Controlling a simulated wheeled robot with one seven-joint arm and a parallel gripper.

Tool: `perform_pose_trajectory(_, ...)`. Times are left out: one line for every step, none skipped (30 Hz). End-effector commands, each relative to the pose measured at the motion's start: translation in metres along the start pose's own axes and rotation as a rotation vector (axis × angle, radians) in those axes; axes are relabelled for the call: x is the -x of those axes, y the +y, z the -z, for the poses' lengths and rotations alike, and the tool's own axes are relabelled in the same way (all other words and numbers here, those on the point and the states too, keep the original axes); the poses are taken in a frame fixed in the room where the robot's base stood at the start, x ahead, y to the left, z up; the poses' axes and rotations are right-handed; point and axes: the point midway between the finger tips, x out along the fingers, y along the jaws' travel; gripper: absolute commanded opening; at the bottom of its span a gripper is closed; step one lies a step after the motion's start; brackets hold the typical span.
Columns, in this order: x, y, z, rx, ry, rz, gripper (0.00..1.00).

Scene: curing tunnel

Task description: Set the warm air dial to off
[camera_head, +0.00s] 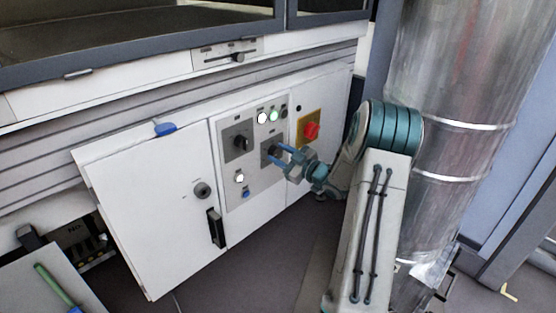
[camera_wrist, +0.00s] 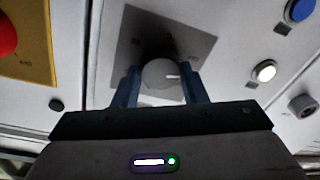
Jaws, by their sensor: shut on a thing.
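The dial is a round grey knob (camera_wrist: 161,76) on a dark square plate (camera_wrist: 185,42) in the wrist view. A short white mark on the knob points right. My gripper (camera_wrist: 162,86) has its two blue fingers on either side of the knob and is shut on it. In the head view my gripper (camera_head: 279,153) reaches the right dial plate (camera_head: 266,146) on the control panel, and its fingers hide much of that knob. The lettering on the plate is too blurred to read.
A second black dial (camera_head: 240,142) is left of my gripper. A cabinet door (camera_head: 150,190) stands at the left. A large metal duct (camera_head: 450,100) rises at the right.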

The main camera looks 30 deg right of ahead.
Motion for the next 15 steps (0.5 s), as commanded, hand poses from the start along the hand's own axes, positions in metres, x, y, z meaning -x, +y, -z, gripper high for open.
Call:
perform_pose_trajectory(-0.0032,-0.0004,0.0036,0.046,0.012,0.004,0.16)
perform_pose_trajectory(-0.0032,-0.0005,0.0038,0.068,0.011,0.005,0.16)
perform_pose_trajectory(-0.0033,-0.0005,0.0042,0.098,0.009,0.007,0.16)
perform_pose_trajectory(-0.0033,-0.0005,0.0045,0.118,0.008,0.008,0.16)
perform_pose_trajectory(-0.0033,-0.0005,0.0045,0.138,0.007,0.009,0.16)
perform_pose_trajectory(-0.0031,-0.0004,0.0045,0.162,0.005,0.010,0.16)
perform_pose_trajectory(-0.0030,-0.0004,0.0045,0.180,0.004,0.011,0.16)
perform_pose_trajectory(-0.0030,-0.0003,0.0046,0.195,0.002,0.011,0.16)
perform_pose_trajectory(-0.0029,-0.0002,0.0050,0.216,0.001,0.012,0.16)
perform_pose_trajectory(-0.0030,-0.0002,0.0052,0.229,0.000,0.013,0.16)
perform_pose_trajectory(-0.0031,-0.0002,0.0055,0.241,0.000,0.014,0.16)
perform_pose_trajectory(-0.0032,-0.0003,0.0057,0.257,-0.001,0.015,0.16)
perform_pose_trajectory(-0.0032,-0.0003,0.0058,0.266,-0.002,0.016,0.16)
perform_pose_trajectory(-0.0032,-0.0003,0.0059,0.274,-0.002,0.016,0.16)
perform_pose_trajectory(-0.0032,-0.0003,0.0060,0.285,-0.003,0.017,0.16)
